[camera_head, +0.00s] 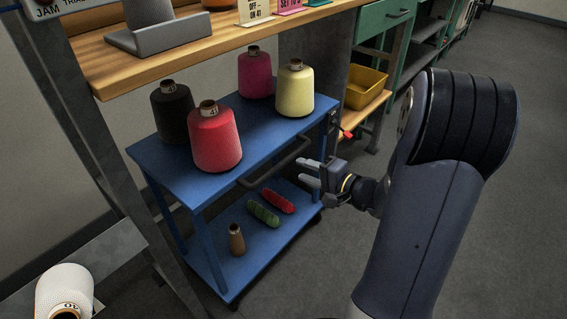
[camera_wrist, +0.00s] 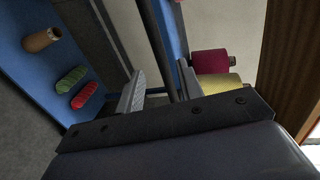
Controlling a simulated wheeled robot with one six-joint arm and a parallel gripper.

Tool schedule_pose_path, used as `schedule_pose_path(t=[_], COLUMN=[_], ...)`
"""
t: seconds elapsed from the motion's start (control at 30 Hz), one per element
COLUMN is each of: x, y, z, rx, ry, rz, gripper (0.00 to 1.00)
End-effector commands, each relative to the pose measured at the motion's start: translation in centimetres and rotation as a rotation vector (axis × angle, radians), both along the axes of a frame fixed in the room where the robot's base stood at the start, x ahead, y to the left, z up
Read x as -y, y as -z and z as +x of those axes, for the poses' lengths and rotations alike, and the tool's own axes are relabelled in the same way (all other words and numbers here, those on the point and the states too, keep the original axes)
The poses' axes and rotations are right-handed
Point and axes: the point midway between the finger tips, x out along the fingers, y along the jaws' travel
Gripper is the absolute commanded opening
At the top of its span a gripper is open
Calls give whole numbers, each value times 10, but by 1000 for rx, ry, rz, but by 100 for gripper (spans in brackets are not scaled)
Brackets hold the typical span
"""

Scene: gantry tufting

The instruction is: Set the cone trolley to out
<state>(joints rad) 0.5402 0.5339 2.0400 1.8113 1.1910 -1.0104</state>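The blue cone trolley (camera_head: 180,165) stands under the wooden bench, with yarn cones on its top shelf and a dark bar handle (camera_head: 275,163) along its near side. My gripper (camera_head: 309,172) is open and empty, just right of the handle, fingers pointing at the trolley. In the wrist view the handle bar (camera_wrist: 156,45) shows between my two spread fingers (camera_wrist: 160,86). I cannot tell whether the fingers touch it. The top shelf bears a black cone (camera_head: 172,112), a red cone (camera_head: 215,142), a magenta cone (camera_head: 254,75) and a yellow cone (camera_head: 295,90).
The trolley's lower shelf holds a brown cone (camera_head: 236,240), a green skein (camera_head: 263,214) and a red skein (camera_head: 278,201). The wooden bench (camera_head: 115,62) overhangs behind. A yellow bin (camera_head: 366,88) sits right of it. A white cone (camera_head: 65,285) is at lower left. Floor in front is clear.

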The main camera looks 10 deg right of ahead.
Motion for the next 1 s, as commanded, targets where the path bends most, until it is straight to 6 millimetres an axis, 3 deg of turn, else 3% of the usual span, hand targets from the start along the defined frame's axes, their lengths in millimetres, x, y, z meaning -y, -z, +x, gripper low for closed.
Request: schedule_pose_path(t=[0.43, 0.87, 1.0], x=[-42, -47, -47], y=[15, 16, 16], z=[56, 64, 64], rx=[-2, -2, -2], ry=[-4, -2, -2], rz=[1, 0, 0], gripper=[36, 36, 24])
